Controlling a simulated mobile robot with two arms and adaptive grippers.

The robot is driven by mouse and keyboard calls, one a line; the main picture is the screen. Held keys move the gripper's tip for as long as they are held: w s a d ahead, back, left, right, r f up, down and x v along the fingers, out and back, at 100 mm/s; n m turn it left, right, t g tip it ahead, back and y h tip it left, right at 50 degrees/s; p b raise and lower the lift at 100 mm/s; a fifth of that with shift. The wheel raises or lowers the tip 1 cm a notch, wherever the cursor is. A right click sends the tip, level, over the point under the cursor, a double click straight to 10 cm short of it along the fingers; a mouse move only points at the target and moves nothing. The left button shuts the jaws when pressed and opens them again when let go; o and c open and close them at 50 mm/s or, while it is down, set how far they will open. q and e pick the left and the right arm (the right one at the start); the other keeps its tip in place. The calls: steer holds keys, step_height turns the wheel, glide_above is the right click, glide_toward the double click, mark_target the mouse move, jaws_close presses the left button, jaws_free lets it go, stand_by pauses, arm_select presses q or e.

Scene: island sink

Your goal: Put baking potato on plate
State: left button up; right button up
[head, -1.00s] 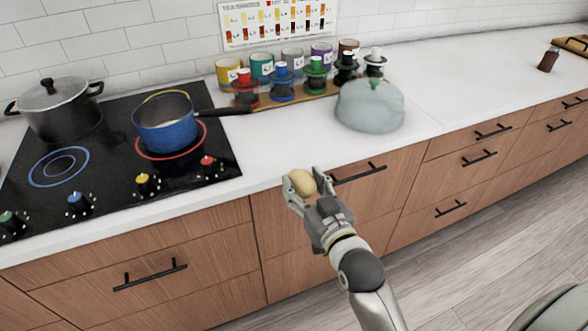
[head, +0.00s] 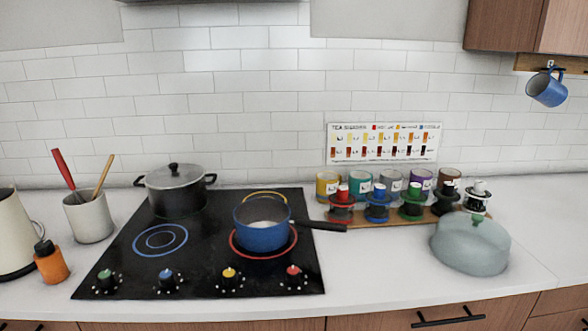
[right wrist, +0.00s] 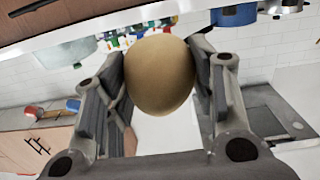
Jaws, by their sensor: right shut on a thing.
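The baking potato (right wrist: 160,80) is a smooth tan, rounded thing in the right wrist view. My right gripper (right wrist: 158,68) is shut on it, one finger at each side. The counter behind appears upside down in that view. Neither the potato nor my grippers show in the head view. I cannot make out a plate in either view.
A black stove (head: 200,245) holds a dark lidded pot (head: 178,193) and a blue saucepan (head: 262,236). A grey-green domed thing (head: 470,245) stands on the counter at right, near coloured mugs and stands. Bare white counter (head: 375,270) lies between stove and dome.

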steer(key=w+d+r, duration=0.1)
steer(key=w, duration=1.1)
steer(key=shift+w+d+r+y, duration=0.15)
steer(key=shift+w+d+y, duration=0.05)
steer(key=shift+w+y, duration=0.1)
steer(key=p, duration=0.1)
glide_toward(364, 272)
steer(key=w+r, duration=0.1)
steer(key=w, duration=0.1)
steer(key=w+r, duration=0.1)
steer(key=w, duration=0.3)
steer(key=shift+a+r, duration=0.15)
steer(key=shift+r, duration=0.25)
steer(key=shift+w+r, duration=0.1)
steer(key=shift+w, duration=0.3)
steer(key=w+p, duration=0.1)
steer(key=w, duration=0.2)
steer(key=shift+r, duration=0.1)
steer(key=shift+w+p, duration=0.1)
steer(key=shift+p, duration=0.25)
